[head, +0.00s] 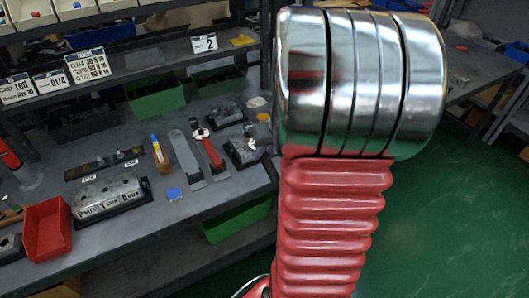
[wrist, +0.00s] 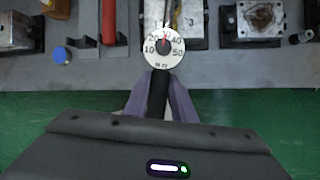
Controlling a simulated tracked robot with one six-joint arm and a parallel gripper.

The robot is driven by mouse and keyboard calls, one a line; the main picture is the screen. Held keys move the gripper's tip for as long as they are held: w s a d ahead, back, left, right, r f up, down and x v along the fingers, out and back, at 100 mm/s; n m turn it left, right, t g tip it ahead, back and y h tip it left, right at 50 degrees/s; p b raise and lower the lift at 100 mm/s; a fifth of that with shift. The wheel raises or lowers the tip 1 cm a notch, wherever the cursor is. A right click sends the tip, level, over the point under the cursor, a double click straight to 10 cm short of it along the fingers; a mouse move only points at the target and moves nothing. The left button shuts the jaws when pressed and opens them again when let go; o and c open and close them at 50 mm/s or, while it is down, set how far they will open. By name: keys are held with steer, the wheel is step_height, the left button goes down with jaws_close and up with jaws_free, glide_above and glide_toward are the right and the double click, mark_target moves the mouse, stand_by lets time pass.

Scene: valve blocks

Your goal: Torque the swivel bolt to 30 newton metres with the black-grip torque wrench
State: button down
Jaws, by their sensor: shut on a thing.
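In the wrist view, my gripper (wrist: 165,88) is shut on the black grip (wrist: 157,97) of the torque wrench, with a purple-grey finger on either side. The wrench's round white dial (wrist: 164,48) lies just beyond the fingertips. Its marks run from 10 to 50, and a short red pointer points up, between the 20 and 40 marks. In the head view, my arm hides most of the gripper.
A red-handled wrench (head: 212,152) lies on the bench (head: 115,235) in the head view. A red bin (head: 47,230), a lettered block (head: 108,195) and a blue cap (head: 174,194) stand to its left. Another block (wrist: 260,20) is right of the wrench in the wrist view.

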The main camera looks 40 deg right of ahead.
steer(key=shift+d, duration=0.1)
steer(key=shift+s+d+n+y, duration=0.2)
steer(key=shift+d+n, duration=0.25)
steer(key=shift+d, duration=0.1)
steer(key=shift+s+d+n+y, duration=0.2)
steer(key=shift+d+n, duration=0.25)
steer(key=shift+d, duration=0.1)
steer(key=shift+d, duration=0.15)
steer(key=shift+s+d+n+y, duration=0.2)
steer(key=shift+d+n+y, duration=0.2)
steer(key=shift+d+n, duration=0.6)
steer(key=shift+d, duration=0.1)
steer(key=shift+a, duration=0.2)
steer(key=shift+w+a+m+h, duration=0.2)
steer(key=shift+a+m+h, duration=0.2)
steer(key=shift+a+m, duration=0.65)
